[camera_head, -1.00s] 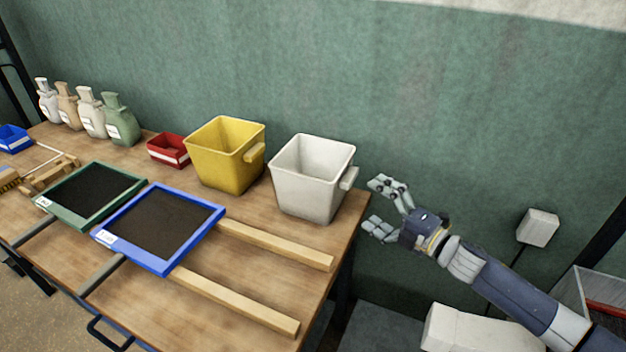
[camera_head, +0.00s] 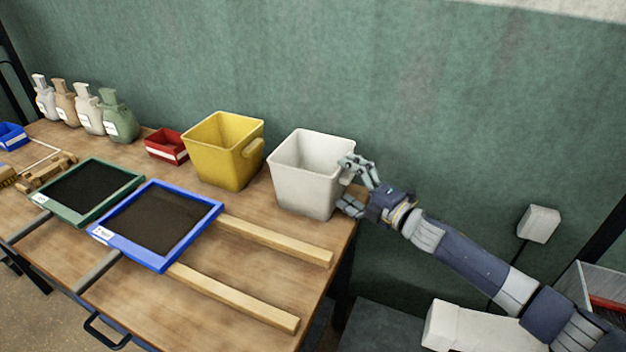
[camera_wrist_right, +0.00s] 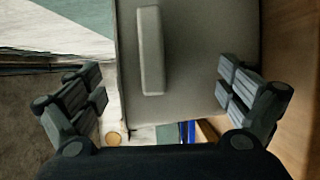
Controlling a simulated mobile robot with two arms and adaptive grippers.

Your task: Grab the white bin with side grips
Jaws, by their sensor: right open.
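The white bin (camera_head: 303,178) stands upright and empty at the right end of the wooden table. In the right wrist view its side wall (camera_wrist_right: 200,60) fills the middle, with the side grip (camera_wrist_right: 151,50) as a raised bar. My right gripper (camera_head: 352,185) is at the bin's right side, its fingers spread around the grip area; it also shows in the right wrist view (camera_wrist_right: 160,100). It is open, with the grip between its fingers and nothing clamped. In the head view the fingers partly hide the grip. My left gripper is not in view.
A yellow bin (camera_head: 222,152) stands just left of the white one, with a small red bin (camera_head: 167,146) beyond it. Blue (camera_head: 207,222) and green (camera_head: 135,180) framed trays and wooden bars (camera_head: 275,241) lie in front. A green wall rises behind.

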